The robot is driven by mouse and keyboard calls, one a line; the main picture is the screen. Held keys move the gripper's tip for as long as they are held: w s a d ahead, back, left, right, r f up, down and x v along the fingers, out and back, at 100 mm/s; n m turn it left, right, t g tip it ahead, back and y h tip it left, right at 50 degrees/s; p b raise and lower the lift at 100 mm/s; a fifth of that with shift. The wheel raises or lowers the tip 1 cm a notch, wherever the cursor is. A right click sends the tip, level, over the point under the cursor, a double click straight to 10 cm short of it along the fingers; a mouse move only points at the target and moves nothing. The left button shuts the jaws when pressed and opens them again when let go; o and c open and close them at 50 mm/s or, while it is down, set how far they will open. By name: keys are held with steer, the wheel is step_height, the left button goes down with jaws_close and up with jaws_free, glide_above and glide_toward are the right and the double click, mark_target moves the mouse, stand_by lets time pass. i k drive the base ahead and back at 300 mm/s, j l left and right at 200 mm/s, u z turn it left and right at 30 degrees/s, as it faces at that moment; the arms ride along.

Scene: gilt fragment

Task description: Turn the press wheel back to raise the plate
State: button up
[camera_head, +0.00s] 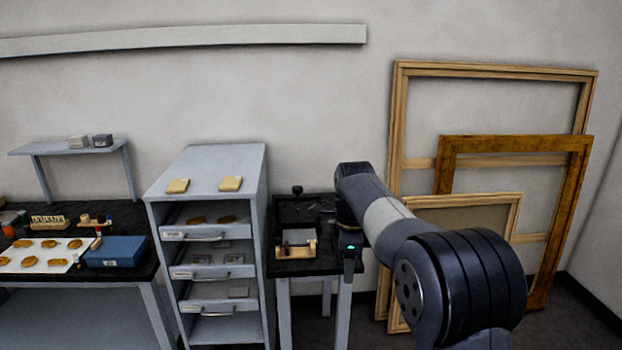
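A small press (296,245) stands on the dark-topped side table between the drawer cabinet and my arm. Its lower part shows a light wooden block and a pale piece, with dark parts around them. A small dark knob on a post (297,190) rises behind it; I cannot tell whether this is the press wheel. The plate's height is too small to make out. My gripper (349,272) hangs down at the table's right edge, right of the press and apparently apart from it. A green light shows on its dark body. Its fingers are too small and dark to read.
A grey drawer cabinet (206,160) with open-fronted shelves stands left of the press table (310,268). Further left, a dark bench holds a white sheet (40,262) with gilt pieces and a blue box (116,251). Large wooden frames (398,130) lean on the wall at right.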

mark_target(297, 190)
steer(key=i+j, duration=0.3)
steer(key=i, duration=0.2)
steer(key=i+j, duration=0.25)
steer(key=i, duration=0.3)
steer(key=i+j, duration=0.3)
steer(key=i, duration=0.2)
steer(key=i+j+z, duration=0.1)
steer(key=i+j, duration=0.15)
steer(key=i, duration=0.3)
